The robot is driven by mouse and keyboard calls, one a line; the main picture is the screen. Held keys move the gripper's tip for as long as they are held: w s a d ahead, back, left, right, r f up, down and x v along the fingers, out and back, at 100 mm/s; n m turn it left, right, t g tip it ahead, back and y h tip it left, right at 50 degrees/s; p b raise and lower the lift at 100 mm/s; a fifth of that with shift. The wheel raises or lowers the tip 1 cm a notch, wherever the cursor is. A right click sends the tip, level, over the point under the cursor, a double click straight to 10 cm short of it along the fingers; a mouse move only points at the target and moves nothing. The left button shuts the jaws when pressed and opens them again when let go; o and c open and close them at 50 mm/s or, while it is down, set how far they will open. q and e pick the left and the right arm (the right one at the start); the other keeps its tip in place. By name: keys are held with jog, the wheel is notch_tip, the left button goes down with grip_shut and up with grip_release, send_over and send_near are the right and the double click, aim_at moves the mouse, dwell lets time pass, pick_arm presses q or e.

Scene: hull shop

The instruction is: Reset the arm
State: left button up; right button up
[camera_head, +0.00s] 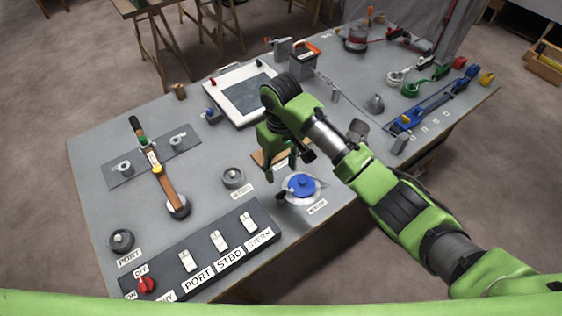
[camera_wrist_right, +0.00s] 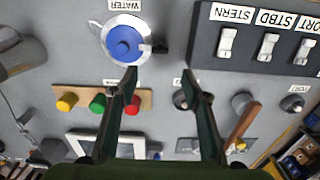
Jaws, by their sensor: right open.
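My right arm (camera_head: 405,205) reaches in from the lower right over the grey table (camera_head: 95,170). My right gripper (camera_head: 283,172) points down above the table, just left of and behind the blue water knob (camera_head: 302,187). In the right wrist view the two dark fingers of my right gripper (camera_wrist_right: 160,82) are spread apart with nothing between them. They look to hang above the table, apart from the controls. The left gripper is not in view.
A switch panel (camera_head: 205,262) with labelled switches lies at the front. A wooden strip with coloured buttons (camera_wrist_right: 145,98) is partly hidden behind my right gripper in the head view. A white-framed panel (camera_head: 215,85) and a lever (camera_head: 163,178) lie farther left.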

jog(key=shift+f, duration=0.1)
jog(key=s+d+f+m+t+y, duration=0.1)
jog(key=s+f+y, duration=0.15)
jog(key=s, duration=0.35)
jog(key=s+d+f+m+y, duration=0.1)
jog(key=s+f, duration=0.3)
jog(key=s, duration=0.2)
jog(key=s+d+r+m+t+h, duration=0.1)
jog(key=s+d+m+h, duration=0.1)
jog(key=s+d, duration=0.6)
jog(key=s+d+r+m+t+h, duration=0.1)
jog(key=s+d+t, duration=0.1)
jog(key=s+d, duration=0.65)
notch_tip(320, 180, down, 30)
jog(key=d+r+g+b, duration=0.1)
jog(key=d+g+b, duration=0.1)
jog(key=b, duration=0.3)
jog(key=s+d+f+b, duration=0.1)
jog(key=s+f+b, duration=0.1)
jog(key=s+f, duration=0.6)
jog(key=s+d+f+g+b, duration=0.1)
jog(key=s+d+f+b, duration=0.1)
jog(key=s+f, duration=0.6)
notch_tip(320, 180, down, 6)
jog(key=shift+s+d+f, duration=0.15)
jog(key=shift+s, duration=0.2)
